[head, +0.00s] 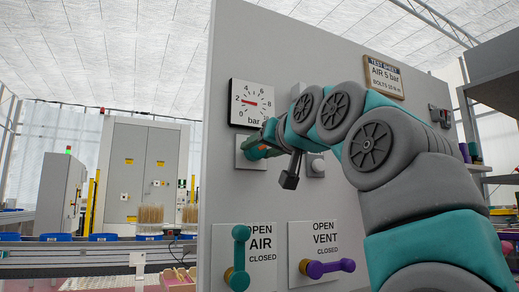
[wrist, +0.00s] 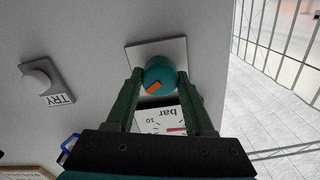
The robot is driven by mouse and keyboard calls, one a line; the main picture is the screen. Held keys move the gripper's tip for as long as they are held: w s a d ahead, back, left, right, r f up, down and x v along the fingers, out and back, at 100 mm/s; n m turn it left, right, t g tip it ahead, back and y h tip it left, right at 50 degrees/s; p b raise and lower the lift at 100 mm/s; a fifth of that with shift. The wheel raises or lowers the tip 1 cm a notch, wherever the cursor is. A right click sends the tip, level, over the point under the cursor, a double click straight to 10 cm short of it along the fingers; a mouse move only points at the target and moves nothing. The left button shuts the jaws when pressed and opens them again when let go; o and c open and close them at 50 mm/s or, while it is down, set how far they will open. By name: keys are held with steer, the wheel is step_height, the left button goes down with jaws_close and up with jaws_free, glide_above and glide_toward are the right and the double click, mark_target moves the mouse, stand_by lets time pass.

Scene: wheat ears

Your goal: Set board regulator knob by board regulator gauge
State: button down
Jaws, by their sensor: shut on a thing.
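The board regulator gauge (head: 251,103) is a white square dial marked in bar. Its red needle points left, close to the 2. It shows upside down and partly hidden in the wrist view (wrist: 160,118). The board regulator knob (wrist: 158,72) is round and teal with an orange mark, on a pale square plate just below the gauge. My gripper (wrist: 159,77) has its two green fingers shut on the knob, one on each side. In the head view my gripper (head: 262,146) covers most of the knob.
The test sheet (head: 383,76) reads "AIR 5 bar". Below, the teal AIR lever (head: 241,254) stands upright and the purple VENT lever (head: 330,267) lies horizontal. A grey TRY button (wrist: 37,80) sits beside the knob on the grey board (head: 300,50).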

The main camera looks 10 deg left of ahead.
steer(key=shift+m, duration=0.3)
steer(key=m, duration=0.4)
steer(key=shift+d+m, duration=0.1)
steer(key=shift+m, duration=0.2)
steer(key=m+p, duration=0.1)
steer(key=m, duration=0.4)
steer(key=m+p, duration=0.3)
steer(key=m, duration=0.2)
steer(key=shift+r+m+p, duration=0.15)
steer(key=shift+m+p, duration=0.15)
steer(key=shift+m, duration=0.1)
steer(key=shift+m+p, duration=1.3)
steer(key=shift+m, duration=0.6)
steer(key=shift+f, duration=0.25)
steer(key=shift+c, duration=1.4)
jaws_free()
